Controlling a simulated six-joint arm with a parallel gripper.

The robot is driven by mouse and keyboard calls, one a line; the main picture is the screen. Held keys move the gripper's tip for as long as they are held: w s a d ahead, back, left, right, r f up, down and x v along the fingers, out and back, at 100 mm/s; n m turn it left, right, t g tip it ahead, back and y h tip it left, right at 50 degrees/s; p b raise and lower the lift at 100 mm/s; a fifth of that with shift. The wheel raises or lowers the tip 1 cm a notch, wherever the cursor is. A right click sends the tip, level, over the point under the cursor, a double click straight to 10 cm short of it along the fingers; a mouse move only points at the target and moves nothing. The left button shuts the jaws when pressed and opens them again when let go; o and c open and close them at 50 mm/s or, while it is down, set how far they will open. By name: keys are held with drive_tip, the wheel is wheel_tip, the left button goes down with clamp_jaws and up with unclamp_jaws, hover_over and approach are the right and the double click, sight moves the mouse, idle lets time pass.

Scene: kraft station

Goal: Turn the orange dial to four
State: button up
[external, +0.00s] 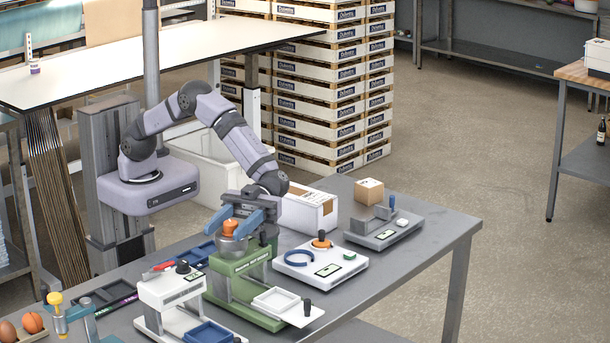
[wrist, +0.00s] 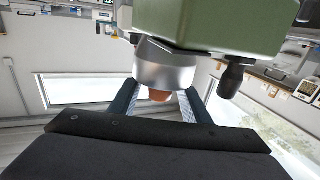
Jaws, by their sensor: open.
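An orange knob (external: 230,226) sits on top of a silver bowl-like part (external: 232,246) of the green machine (external: 238,276). My gripper (external: 236,226) is open with its blue fingers on either side of this knob; I cannot tell whether they touch it. In the wrist view the orange knob (wrist: 160,95) shows between the open fingers, partly hidden by the silver part (wrist: 165,66). A second orange knob (external: 321,240) with a dark top is on the white device to the right, apart from my gripper. No dial number is readable.
The white device (external: 335,268) carries a blue ring (external: 299,257). A white unit (external: 170,288) with a black knob stands left of the green machine. A grey device (external: 384,232) and small cardboard box (external: 368,190) are further right. The table's right end (external: 440,235) is clear.

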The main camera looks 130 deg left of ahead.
drive_tip(key=shift+p+x, duration=0.35)
drive_tip(key=shift+x, duration=0.8)
drive_tip(key=shift+c, duration=0.6)
drive_tip(key=c, duration=0.9)
drive_tip(key=b, duration=0.3)
drive_tip(key=shift+f, duration=0.2)
drive_tip(key=m+g+b, duration=0.1)
drive_tip(key=b, duration=0.4)
drive_tip(key=shift+r+h, duration=0.15)
drive_tip(key=shift+h, duration=0.15)
drive_tip(key=m+g+b, duration=0.1)
drive_tip(key=g+b, duration=0.1)
drive_tip(key=b, duration=0.2)
drive_tip(key=shift+s+d, duration=0.1)
drive_tip(key=shift+s, duration=0.1)
